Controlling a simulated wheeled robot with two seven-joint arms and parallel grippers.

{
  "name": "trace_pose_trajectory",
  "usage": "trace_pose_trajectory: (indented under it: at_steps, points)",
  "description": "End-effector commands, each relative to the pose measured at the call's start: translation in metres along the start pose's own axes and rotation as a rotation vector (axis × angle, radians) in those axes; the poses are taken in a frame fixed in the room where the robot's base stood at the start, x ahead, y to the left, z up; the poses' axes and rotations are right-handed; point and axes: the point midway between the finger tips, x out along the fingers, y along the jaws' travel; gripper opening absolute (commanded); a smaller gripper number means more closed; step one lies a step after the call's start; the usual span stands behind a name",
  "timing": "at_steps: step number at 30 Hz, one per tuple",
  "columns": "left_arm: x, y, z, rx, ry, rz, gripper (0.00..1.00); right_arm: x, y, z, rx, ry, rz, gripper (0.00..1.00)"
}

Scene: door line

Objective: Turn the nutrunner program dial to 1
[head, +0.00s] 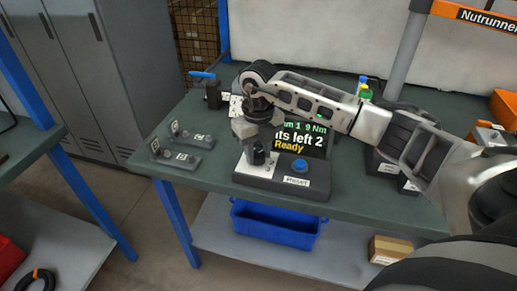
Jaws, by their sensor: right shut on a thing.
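The nutrunner controller (285,184) is a dark box on the green workbench, with a white dial plate (256,170) and a blue button (300,165) labelled Reset. Its screen (302,140) is partly covered by my right arm; the readable text includes "1 9 Nm", "left 2" and "Ready". My right gripper (258,150) points down and is shut on the dark program dial (259,157) at the left of the box. The dial's pointer and markings are mostly hidden by the fingers. My left gripper is out of view.
Small labelled holders (176,153) stand at the bench's left. A blue-handled tool (203,75) is behind them. A blue bin (275,226) and a cardboard box (390,249) sit on the lower shelf. A grey post (404,50) rises at the back right.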

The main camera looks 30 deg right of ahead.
Motion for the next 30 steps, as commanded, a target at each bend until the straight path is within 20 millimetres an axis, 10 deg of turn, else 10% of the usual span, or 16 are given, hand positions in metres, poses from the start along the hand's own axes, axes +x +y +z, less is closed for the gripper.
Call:
trace_pose_trajectory:
  at_steps: [23, 24, 25, 30]
  points:
    - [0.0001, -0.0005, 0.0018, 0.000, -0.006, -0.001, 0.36, -0.0017, -0.0004, 0.0011, 0.116, -0.004, 0.000, 0.11]
    - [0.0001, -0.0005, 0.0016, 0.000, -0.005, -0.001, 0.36, -0.0017, -0.0004, 0.0011, 0.116, -0.004, 0.000, 0.42]
    - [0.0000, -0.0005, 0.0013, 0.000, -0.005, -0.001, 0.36, -0.0017, -0.0004, 0.0011, 0.116, -0.004, 0.000, 0.51]
    - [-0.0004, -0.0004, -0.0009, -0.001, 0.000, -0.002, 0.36, -0.0010, -0.0002, 0.0007, 0.115, -0.003, 0.000, 0.56]
